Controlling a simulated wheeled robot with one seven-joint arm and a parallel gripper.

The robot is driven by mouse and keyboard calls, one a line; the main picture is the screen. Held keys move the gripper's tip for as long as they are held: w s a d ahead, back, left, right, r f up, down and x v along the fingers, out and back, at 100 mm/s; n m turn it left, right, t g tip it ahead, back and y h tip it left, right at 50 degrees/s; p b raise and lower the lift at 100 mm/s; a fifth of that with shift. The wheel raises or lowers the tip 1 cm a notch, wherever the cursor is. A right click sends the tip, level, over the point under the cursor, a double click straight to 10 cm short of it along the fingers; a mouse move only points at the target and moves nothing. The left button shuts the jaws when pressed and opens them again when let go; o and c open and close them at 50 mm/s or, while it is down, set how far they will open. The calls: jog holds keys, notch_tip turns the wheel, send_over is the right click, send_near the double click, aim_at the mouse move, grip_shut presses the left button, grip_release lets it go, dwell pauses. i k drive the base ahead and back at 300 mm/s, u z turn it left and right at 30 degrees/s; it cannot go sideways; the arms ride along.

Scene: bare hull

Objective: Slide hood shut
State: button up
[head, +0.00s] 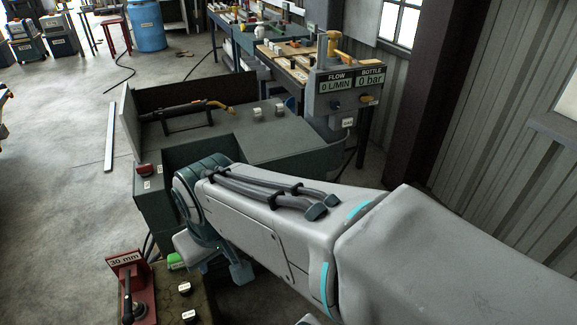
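I cannot tell which part is the hood. A torch-like tool (185,110) with a brass-coloured end lies on a stand on the cabinet. My pale grey arm reaches in from the right and covers the cabinet's near side. Its far end has a dark teal joint, with a pale block and a blue-grey part below it, beside the cabinet's front. No gripper fingers can be made out.
A red fixture (134,287) marked 30 mm, with a black lever, stands at the bottom left on a low surface. A gas panel (345,90) reads FLOW 0 L/MIN and BOTTLE 0 bar. A long pale bar (109,137) lies on the floor. The left floor is mostly clear.

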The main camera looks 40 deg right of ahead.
aim_at(290, 146)
jog(key=z, duration=1.2)
jog(key=i, duration=0.5)
jog(key=z, duration=0.1)
jog(key=k, duration=1.35)
jog(key=z, duration=0.55)
jog(key=i, duration=0.6)
jog(key=z, duration=0.85)
jog(key=i, duration=0.65)
jog(key=u, duration=0.8)
jog(key=i, duration=0.75)
jog(key=u, duration=0.85)
